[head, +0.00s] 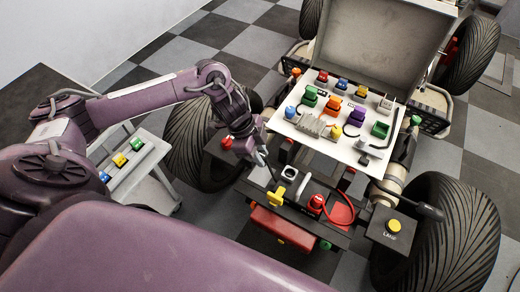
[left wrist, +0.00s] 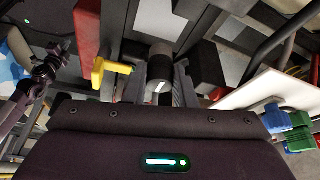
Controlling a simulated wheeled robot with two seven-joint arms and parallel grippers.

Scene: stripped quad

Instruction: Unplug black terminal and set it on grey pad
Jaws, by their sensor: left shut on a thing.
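My left gripper (head: 264,160) reaches down at the near left edge of the buggy's open bay, left of the white panel. In the left wrist view it is shut on a dark cylindrical piece that looks like the black terminal (left wrist: 160,58), with a finger on each side. In the head view the terminal is mostly hidden by the gripper, and I cannot tell whether it is still seated. A light grey patch that may be the grey pad (head: 259,178) lies just below the gripper. My right gripper is not in view.
A yellow handle (head: 277,196) stands close to the gripper. A red terminal (head: 317,202) with a red cable lies to its right, by a red pad (head: 341,209). A white panel (head: 330,125) carries several coloured connectors. Large tyres flank the bay. A side cart (head: 150,185) stands at left.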

